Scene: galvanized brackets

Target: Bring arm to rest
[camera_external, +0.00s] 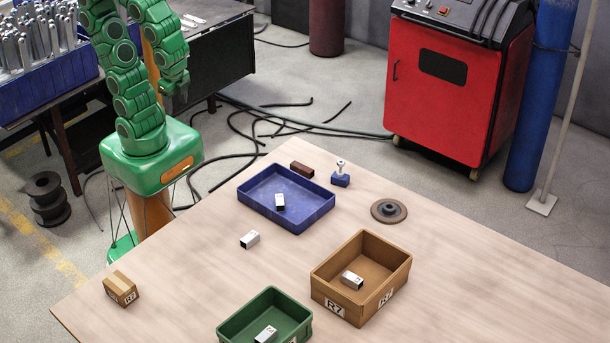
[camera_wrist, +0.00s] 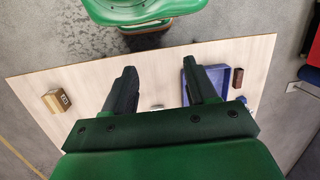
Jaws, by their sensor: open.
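My gripper (camera_wrist: 164,78) is open and empty in the wrist view, its two dark fingers well apart with the pale tabletop below. In the external view my green arm is folded upright at the upper left, and the gripper (camera_external: 175,88) hangs near its end, clear of the table. A small galvanized bracket (camera_external: 250,240) lies on the bare wood. Other brackets lie inside the blue tray (camera_external: 315,213), the brown cardboard bin (camera_external: 395,258) marked R7, and the green bin (camera_external: 232,327). Each of these brackets (camera_external: 280,202) (camera_external: 352,280) (camera_external: 266,334) is apart from my gripper.
On the wooden table (camera_external: 180,270) are a small carton (camera_external: 120,288), a brown block (camera_external: 302,170), a blue block with a white knob (camera_external: 340,179) and a dark disc (camera_external: 389,211). A red machine (camera_external: 440,90) and blue cylinder (camera_external: 540,100) stand behind. Hoses cross the floor.

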